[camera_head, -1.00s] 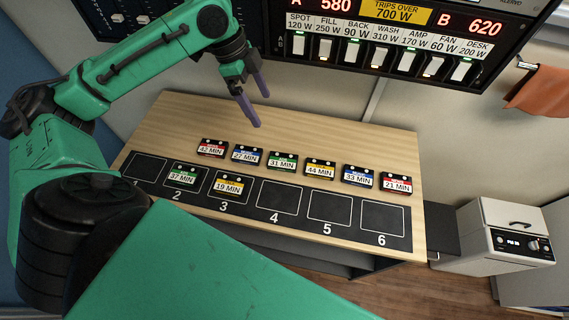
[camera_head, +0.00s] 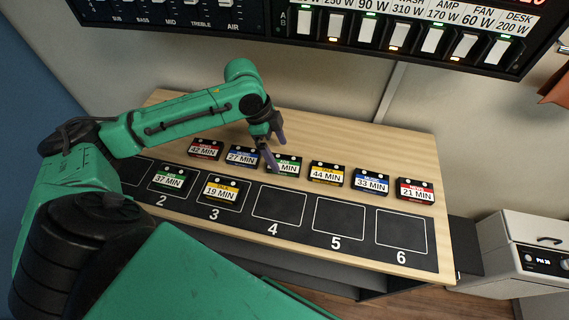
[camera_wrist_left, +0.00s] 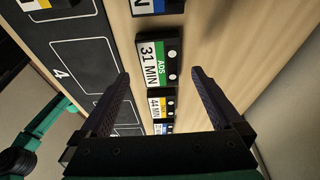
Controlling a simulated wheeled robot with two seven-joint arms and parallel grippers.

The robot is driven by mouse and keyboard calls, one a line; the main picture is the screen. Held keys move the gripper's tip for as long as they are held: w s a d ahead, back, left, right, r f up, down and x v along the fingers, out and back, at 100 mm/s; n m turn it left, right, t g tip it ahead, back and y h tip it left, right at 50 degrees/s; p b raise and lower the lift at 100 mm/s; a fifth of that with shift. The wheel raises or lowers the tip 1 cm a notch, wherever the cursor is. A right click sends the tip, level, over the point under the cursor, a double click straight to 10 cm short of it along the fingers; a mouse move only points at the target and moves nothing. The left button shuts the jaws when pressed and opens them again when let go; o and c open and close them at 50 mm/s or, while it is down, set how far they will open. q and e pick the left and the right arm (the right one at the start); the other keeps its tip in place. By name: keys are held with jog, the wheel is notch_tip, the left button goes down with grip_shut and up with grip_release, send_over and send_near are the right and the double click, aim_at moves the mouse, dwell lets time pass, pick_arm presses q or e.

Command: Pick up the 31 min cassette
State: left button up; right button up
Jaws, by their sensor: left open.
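The 31 min cassette (camera_head: 289,166) is black with a green and white label and lies on the wooden table in the back row, between the 27 min cassette (camera_head: 242,156) and the 44 min cassette (camera_head: 327,173). My left gripper (camera_head: 274,152) is open above it, and a finger hides part of its label. In the left wrist view the 31 min cassette (camera_wrist_left: 157,60) lies ahead of the open fingers (camera_wrist_left: 160,80), roughly in line with the gap between them. Nothing is held. My right gripper is not in view.
The 42 min (camera_head: 205,149), 33 min (camera_head: 370,181) and 21 min (camera_head: 415,190) cassettes share the row. A black slot mat (camera_head: 260,220) lies in front; the 37 min cassette (camera_head: 169,180) is in slot 2 and the 19 min (camera_head: 222,190) in slot 3. Slots 4 to 6 are empty.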

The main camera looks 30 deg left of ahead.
aim_at(284, 163)
pick_arm(q)
jog(key=x, duration=0.4)
jog(key=shift+d+f, duration=0.1)
jog(key=shift+d, duration=0.05)
jog(key=shift+f+p, duration=0.15)
jog(key=shift+p, duration=0.35)
jog(key=c, duration=1.4)
